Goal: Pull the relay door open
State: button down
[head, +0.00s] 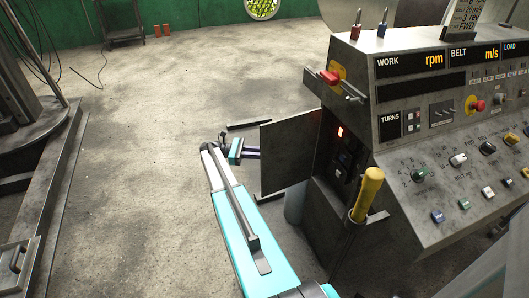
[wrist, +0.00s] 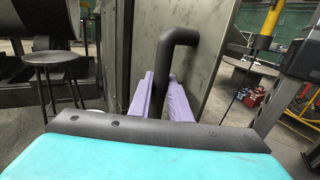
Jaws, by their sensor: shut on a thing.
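The relay door (head: 285,158) is a flat grey panel on the side of the control console. It stands swung out from the cabinet, and the dark compartment (head: 341,150) with a lit red digit shows beside it. In the wrist view, my gripper's purple fingers (wrist: 163,98) are shut on the black bent handle (wrist: 178,36), which stands out from the door panel (wrist: 208,65). The lower part of the handle is hidden between the fingers.
The console (head: 445,130) with knobs, switches and displays fills the right. A yellow-handled lever (head: 367,193) stands in front of the compartment. The concrete floor (head: 150,130) left of the door is mostly clear. The wrist view shows a round stool (wrist: 54,58) at left.

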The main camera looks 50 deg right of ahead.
jog(key=shift+w+a, duration=0.1)
jog(key=shift+a, duration=0.05)
jog(key=c, duration=1.8)
grip_release()
jog(key=shift+r, duration=0.15)
